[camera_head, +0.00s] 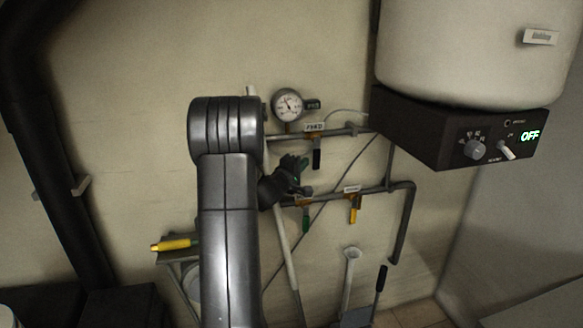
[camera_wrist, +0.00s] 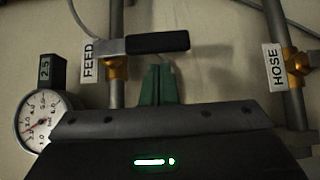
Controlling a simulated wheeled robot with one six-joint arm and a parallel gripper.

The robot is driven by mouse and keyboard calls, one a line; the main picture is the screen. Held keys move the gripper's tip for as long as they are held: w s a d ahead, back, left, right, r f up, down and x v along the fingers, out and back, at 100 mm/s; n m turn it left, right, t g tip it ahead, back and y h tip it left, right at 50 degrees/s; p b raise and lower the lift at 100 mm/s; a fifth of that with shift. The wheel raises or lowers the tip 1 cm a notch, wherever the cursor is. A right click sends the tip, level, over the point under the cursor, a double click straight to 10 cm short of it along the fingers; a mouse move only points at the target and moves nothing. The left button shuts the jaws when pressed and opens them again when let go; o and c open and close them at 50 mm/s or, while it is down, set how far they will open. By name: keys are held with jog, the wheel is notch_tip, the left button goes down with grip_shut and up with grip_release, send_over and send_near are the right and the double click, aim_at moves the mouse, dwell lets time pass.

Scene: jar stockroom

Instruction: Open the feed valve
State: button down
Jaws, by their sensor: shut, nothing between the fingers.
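The feed valve has a brass body (camera_wrist: 117,68) on a grey pipe beside a white FEED label (camera_wrist: 89,60). Its black lever (camera_wrist: 158,43) lies crosswise to the pipe. In the head view the lever (camera_head: 316,159) hangs straight down from the upper pipe, under the FEED label (camera_head: 314,127). My gripper (camera_head: 302,163) is just left of the lever there. In the wrist view my green fingers (camera_wrist: 160,70) are shut and empty, with their tips just below the lever's middle. I cannot tell whether they touch it.
A round gauge (camera_head: 288,106) with a small display (camera_wrist: 46,70) sits beside the feed valve. The lower pipe carries a green lever (camera_head: 305,220) and a yellow lever (camera_head: 353,214). A tank (camera_head: 470,50) on a black control box (camera_head: 440,135) reading OFF overhangs at right.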

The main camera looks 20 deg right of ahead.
jog(key=shift+d, duration=0.55)
jog(key=shift+f, duration=0.15)
